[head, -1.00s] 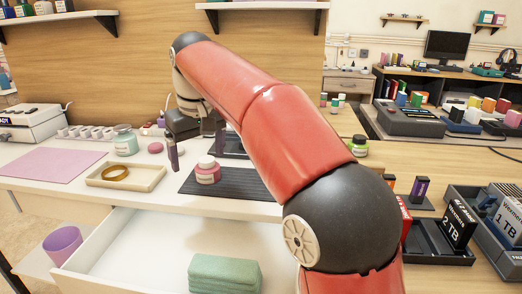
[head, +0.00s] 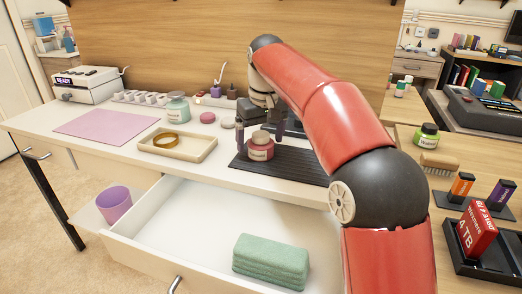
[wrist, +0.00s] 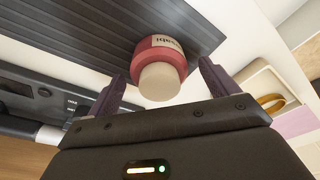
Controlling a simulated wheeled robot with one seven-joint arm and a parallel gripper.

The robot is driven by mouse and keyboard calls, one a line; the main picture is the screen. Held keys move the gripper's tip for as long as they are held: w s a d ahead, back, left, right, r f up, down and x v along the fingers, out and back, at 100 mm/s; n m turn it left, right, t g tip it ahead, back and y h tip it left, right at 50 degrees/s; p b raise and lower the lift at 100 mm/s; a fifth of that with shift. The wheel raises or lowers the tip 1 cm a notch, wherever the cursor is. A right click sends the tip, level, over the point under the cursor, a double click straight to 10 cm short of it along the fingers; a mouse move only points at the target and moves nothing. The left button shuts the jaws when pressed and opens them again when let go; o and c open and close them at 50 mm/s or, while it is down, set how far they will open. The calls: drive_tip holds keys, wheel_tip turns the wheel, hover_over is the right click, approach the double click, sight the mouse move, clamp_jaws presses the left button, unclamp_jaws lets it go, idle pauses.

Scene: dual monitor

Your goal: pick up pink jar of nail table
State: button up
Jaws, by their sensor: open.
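The pink jar (head: 261,147) has a pale lid and a white label and stands upright on the dark ribbed mat (head: 300,168) on the white table. My gripper (head: 260,132) is open right at the jar, with one finger to its left and the other behind its right side. In the wrist view the jar (wrist: 160,68) shows lid toward me, between the tips of my open gripper (wrist: 162,82). Gaps show on both sides of the jar, so the fingers do not appear to touch it.
A tray (head: 192,155) with a gold ring, a pink mat (head: 105,124) and a teal jar (head: 177,107) lie left. A drawer (head: 190,215) stands open in front, holding folded green towels (head: 271,261). A green jar (head: 426,136) and a brush (head: 438,162) are right.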

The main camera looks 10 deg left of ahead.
drive_tip(key=c, duration=1.1)
drive_tip(key=shift+c, duration=0.2)
